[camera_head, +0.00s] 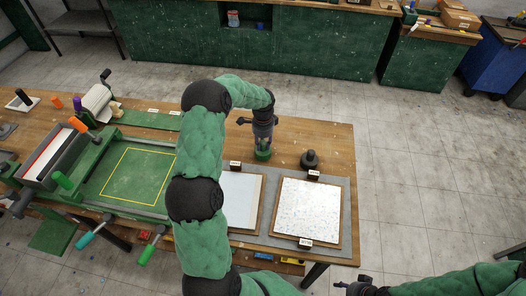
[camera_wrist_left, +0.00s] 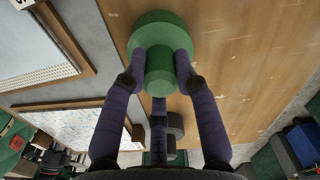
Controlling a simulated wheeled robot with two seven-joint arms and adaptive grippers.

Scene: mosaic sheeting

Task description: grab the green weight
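The green weight (camera_head: 263,155) is near the back of the wooden table, behind the pale panel. In the left wrist view it shows a wide round base and a narrower knob (camera_wrist_left: 160,65). My left gripper (camera_head: 263,146) points down over it. The weight's base seems to be at the tabletop. My right gripper (camera_head: 352,286) is at the bottom edge, away from the table; its fingers are too small to read.
A dark weight (camera_head: 310,160) stands to the right of the green one. A speckled white panel (camera_head: 307,208) and a pale panel (camera_head: 240,196) lie on a grey mat in front. A green press bed (camera_head: 130,178) is at the left. The tabletop's right back corner is clear.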

